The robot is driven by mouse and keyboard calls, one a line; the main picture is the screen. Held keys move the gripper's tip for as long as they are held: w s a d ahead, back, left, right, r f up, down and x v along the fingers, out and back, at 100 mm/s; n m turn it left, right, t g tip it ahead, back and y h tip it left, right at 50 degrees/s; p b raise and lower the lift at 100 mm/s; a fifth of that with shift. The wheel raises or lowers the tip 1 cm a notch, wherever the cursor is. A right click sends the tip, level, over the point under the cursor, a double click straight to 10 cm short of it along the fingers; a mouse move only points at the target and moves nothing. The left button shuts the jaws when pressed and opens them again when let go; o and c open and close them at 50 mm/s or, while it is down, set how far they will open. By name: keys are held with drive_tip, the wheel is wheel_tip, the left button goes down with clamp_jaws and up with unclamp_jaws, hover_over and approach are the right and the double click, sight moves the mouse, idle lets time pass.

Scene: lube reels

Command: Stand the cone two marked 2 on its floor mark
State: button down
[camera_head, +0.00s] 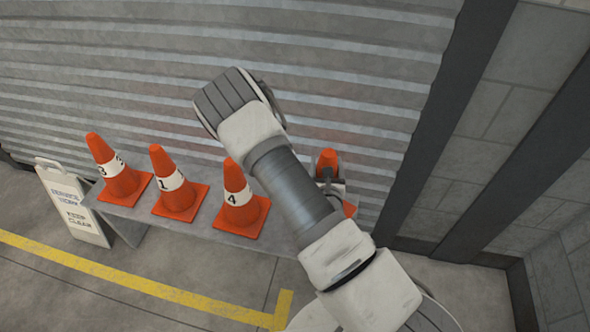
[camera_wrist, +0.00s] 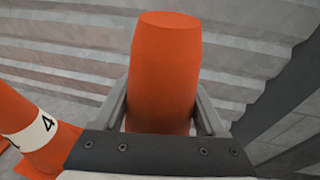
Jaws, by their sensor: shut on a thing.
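An orange cone (camera_head: 328,160) is at the right end of the low bench, partly hidden behind my arm. Its number is not visible. My gripper (camera_head: 329,186) is shut on this cone below its top. In the wrist view the cone (camera_wrist: 165,70) stands between the two fingers of my gripper (camera_wrist: 165,115), its top towards the upper edge. The cone's lower part is hidden by the gripper; an orange base corner shows below it in the head view. I cannot tell whether the base touches the bench. No numbered floor mark shows.
Cones marked 3 (camera_head: 117,180), 1 (camera_head: 176,193) and 4 (camera_head: 238,204) stand on the grey bench (camera_head: 190,226). Cone 4 also shows close at left in the wrist view (camera_wrist: 32,128). A white sign (camera_head: 72,206) stands at left. The floor before the bench, with a yellow line (camera_head: 130,283), is clear.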

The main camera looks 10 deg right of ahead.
drive_tip(key=w+a+f+b, duration=0.4)
drive_tip(key=w+f, duration=0.4)
drive_tip(key=f, duration=0.1)
drive_tip(key=shift+a+f, duration=0.2)
drive_tip(key=shift+f, duration=0.1)
unclamp_jaws()
drive_tip(key=shift+f, duration=0.1)
